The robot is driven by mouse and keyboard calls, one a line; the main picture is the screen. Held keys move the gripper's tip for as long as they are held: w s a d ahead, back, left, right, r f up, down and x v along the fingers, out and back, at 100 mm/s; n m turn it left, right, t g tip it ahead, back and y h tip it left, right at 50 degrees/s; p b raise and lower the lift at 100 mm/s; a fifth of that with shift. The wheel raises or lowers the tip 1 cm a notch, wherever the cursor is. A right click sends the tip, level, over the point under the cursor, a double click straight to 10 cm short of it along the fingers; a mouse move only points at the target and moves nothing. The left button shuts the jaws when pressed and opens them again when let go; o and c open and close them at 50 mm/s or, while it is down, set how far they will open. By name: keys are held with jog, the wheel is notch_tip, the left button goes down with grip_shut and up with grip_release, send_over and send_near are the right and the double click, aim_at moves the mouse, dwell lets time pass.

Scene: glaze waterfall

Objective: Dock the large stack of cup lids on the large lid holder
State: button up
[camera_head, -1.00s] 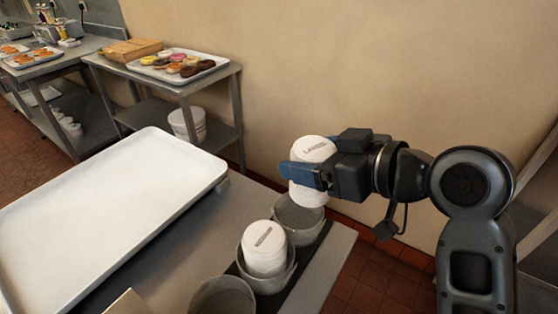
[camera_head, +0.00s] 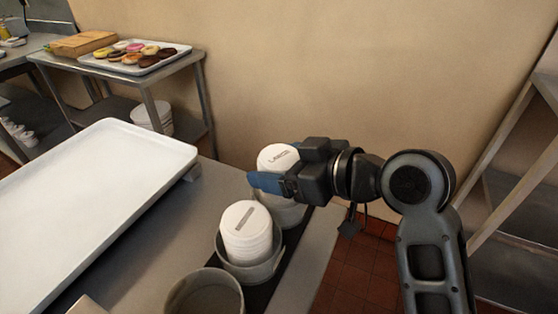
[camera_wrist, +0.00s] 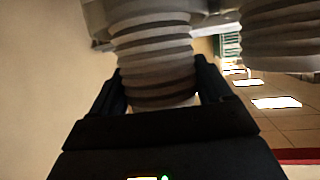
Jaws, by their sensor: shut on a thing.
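The large stack of white cup lids (camera_head: 278,157), with "LARGE" on its top lid, is upright between the fingers of my gripper (camera_head: 268,182). The gripper is shut on its side. In the wrist view the ridged lid edges (camera_wrist: 155,60) show between both fingers (camera_wrist: 160,90). The stack is over the farthest grey round holder (camera_head: 292,214), its lower part down at or inside the rim. My gripper hides part of the stack and holder, so I cannot tell whether the stack touches the bottom.
A second white lid stack (camera_head: 245,230) stands in the middle holder (camera_head: 251,268), close beside the held one. The nearest holder (camera_head: 205,294) is empty. A large white tray (camera_head: 95,200) covers the table's left. A wall is behind; a donut tray (camera_head: 135,58) is on a far table.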

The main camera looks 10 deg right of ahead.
jog(key=shift+f+b, duration=0.3)
jog(key=shift+f, duration=0.4)
jog(key=shift+s+f+b, duration=0.1)
jog(key=shift+f+b, duration=0.25)
jog(key=shift+f, duration=0.3)
dwell(1.2)
jog(key=o, duration=0.8)
jog(key=shift+d+r, duration=0.1)
jog(key=shift+d, duration=0.05)
jog(key=p+v, duration=0.3)
jog(key=v, duration=0.8)
jog(key=shift+p, duration=0.4)
